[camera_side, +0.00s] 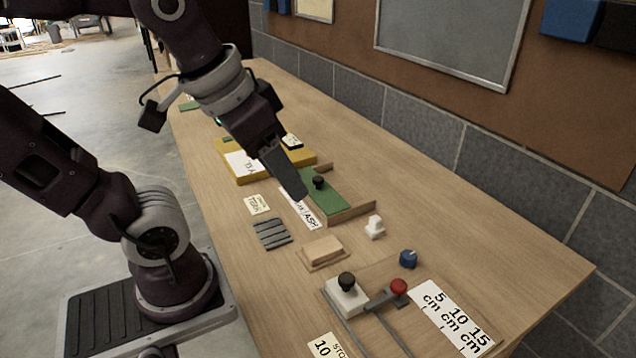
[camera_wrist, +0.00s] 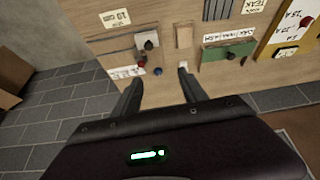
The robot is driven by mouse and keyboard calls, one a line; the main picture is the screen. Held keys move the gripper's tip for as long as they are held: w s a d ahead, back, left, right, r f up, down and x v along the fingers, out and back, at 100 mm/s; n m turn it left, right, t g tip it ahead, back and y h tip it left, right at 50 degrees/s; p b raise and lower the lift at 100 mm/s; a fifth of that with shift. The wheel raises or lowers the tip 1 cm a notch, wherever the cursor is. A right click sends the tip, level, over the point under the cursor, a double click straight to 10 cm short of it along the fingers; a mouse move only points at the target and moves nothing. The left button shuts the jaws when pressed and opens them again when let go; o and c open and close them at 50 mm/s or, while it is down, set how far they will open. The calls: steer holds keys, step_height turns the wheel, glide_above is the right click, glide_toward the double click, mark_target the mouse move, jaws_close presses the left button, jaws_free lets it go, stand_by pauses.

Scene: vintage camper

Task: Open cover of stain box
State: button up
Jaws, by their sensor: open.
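A green panel with a black knob (camera_side: 319,182) lies between low wooden strips on the bench, with a white label reading "ASH" along its near side. It may be the stain box cover, but I cannot be sure. It appears flat in place. In the wrist view the green panel (camera_wrist: 240,50) is to the right of my fingers. My gripper (camera_side: 296,190) is tilted downward, in front of part of the panel in the side view. In the wrist view my gripper (camera_wrist: 159,84) has its two fingers apart with nothing between them. I cannot tell whether it touches anything.
A yellow box (camera_side: 255,176) with white labels lies behind the green panel. Nearer stand a small white piece (camera_side: 375,227), a wooden block (camera_side: 324,250), grey strips (camera_side: 271,234), a blue knob (camera_side: 408,259) and a red-knobbed lever (camera_side: 398,287).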

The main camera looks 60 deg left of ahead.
steer(key=w+a+n+g, duration=0.25)
steer(key=w+a, duration=0.45)
steer(key=w, duration=0.4)
steer(key=n+g, duration=0.3)
steer(key=n, duration=0.2)
glide_toward(319, 178)
steer(key=shift+s+d+f+m+t, duration=0.1)
steer(key=shift+s+d+m+t, duration=0.1)
steer(key=shift+s+m+t, duration=0.05)
steer(key=f, duration=0.7)
steer(key=shift+a, duration=0.4)
steer(key=shift+f, duration=0.5)
jaws_close()
